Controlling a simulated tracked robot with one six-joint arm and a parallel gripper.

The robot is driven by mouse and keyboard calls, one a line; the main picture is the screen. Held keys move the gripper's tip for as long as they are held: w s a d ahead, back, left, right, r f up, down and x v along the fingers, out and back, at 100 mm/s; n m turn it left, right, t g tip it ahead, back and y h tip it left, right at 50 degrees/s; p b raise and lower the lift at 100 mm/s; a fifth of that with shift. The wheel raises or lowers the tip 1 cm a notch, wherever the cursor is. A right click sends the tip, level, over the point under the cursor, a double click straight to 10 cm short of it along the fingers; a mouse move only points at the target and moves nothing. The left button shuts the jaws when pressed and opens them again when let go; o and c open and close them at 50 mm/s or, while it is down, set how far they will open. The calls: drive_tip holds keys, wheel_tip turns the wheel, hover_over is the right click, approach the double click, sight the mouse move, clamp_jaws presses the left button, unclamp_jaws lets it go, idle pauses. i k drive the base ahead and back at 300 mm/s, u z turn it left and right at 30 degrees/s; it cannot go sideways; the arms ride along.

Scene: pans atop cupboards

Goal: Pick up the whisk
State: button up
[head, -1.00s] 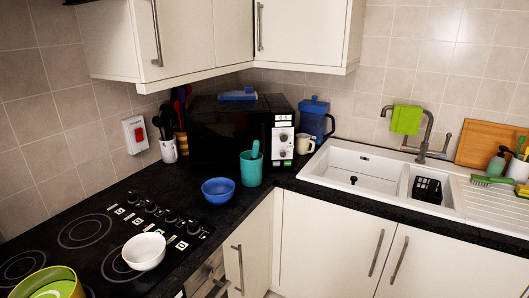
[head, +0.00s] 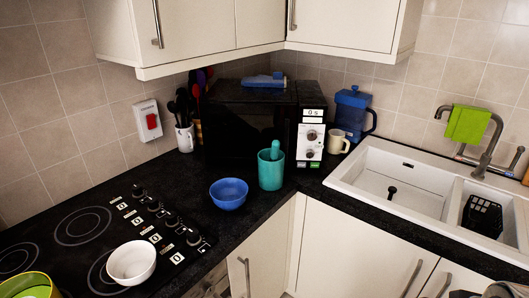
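I cannot make out a whisk for certain. A white pot (head: 185,138) in the back left corner holds several dark utensils (head: 182,106), too small to tell apart. A teal cup (head: 270,172) on the counter in front of the microwave has a teal rounded handle-like piece (head: 275,150) standing in it; its lower part is hidden. Dark shapes at the bottom right edge look like the tip of my gripper (head: 482,293), mostly cut off, over the cupboard fronts and far from the pot and cup. Whether it is open or shut does not show.
A blue bowl (head: 229,194) stands left of the teal cup. A white bowl (head: 131,262) and a green-yellow bowl (head: 28,287) are on the hob (head: 84,226). The microwave (head: 245,130), cream mug (head: 338,142), blue jug (head: 352,112) and sink (head: 395,182) line the back. Wall cupboards (head: 190,32) overhang.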

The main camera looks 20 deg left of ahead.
sight(276, 144)
drive_tip(key=u, duration=0.6)
drive_tip(key=i, duration=1.05)
drive_tip(key=u, duration=0.6)
